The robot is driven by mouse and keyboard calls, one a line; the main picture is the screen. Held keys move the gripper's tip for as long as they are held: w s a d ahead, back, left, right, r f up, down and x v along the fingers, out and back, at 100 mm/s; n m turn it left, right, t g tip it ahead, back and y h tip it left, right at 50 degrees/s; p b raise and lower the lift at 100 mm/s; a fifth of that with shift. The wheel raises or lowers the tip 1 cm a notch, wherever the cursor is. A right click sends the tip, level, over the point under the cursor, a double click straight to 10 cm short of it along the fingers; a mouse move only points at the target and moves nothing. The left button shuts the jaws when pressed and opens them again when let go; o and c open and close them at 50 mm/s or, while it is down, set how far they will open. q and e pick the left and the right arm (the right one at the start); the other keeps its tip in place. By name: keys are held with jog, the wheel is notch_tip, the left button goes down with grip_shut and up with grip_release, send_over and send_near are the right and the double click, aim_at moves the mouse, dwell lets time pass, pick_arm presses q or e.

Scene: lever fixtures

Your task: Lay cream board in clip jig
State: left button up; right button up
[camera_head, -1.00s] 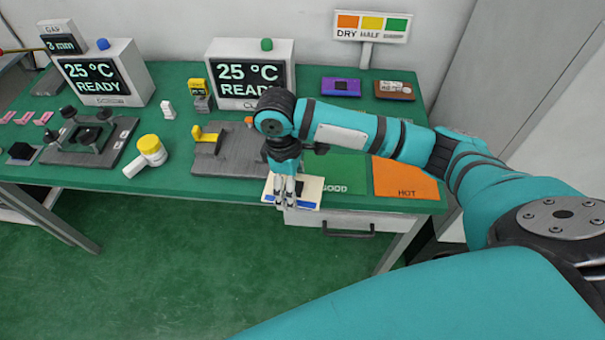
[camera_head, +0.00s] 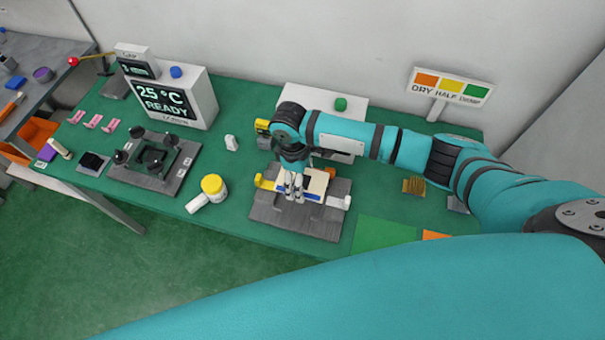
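The cream board (camera_head: 318,184), with blue parts along its front, is at the grey clip jig (camera_head: 268,221) on the green table. It lies level over the jig's middle; I cannot tell whether it rests fully on it. A yellow lever (camera_head: 264,182) stands at the jig's left side and a white lever (camera_head: 338,203) at its right. My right gripper (camera_head: 294,198) points down at the board, its fingers closed around the board's near part, as far as I can see. The fingers hide part of the board. My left gripper is not in view.
A READY display (camera_head: 170,100) is behind. A green mat (camera_head: 383,236) and an orange mat (camera_head: 436,236) lie to the right. A brass block (camera_head: 413,186) stands behind them.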

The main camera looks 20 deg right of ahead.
jog(key=shift+r+p, duration=0.15)
jog(key=shift+p, duration=0.2)
jog(key=shift+w+f, duration=0.1)
jog(key=shift+f, duration=0.1)
notch_tip(320, 180, down, 2)
jog(key=shift+b, duration=0.6)
notch_tip(320, 180, down, 4)
jog(key=shift+f+b, duration=0.1)
jog(key=shift+b, duration=1.05)
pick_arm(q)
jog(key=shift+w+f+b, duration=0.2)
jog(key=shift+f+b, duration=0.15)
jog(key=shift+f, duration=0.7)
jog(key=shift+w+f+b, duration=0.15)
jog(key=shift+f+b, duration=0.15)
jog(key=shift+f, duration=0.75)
pick_arm(e)
jog(key=shift+f, duration=1.2)
jog(key=o, duration=1.5)
jog(key=shift+c, duration=0.2)
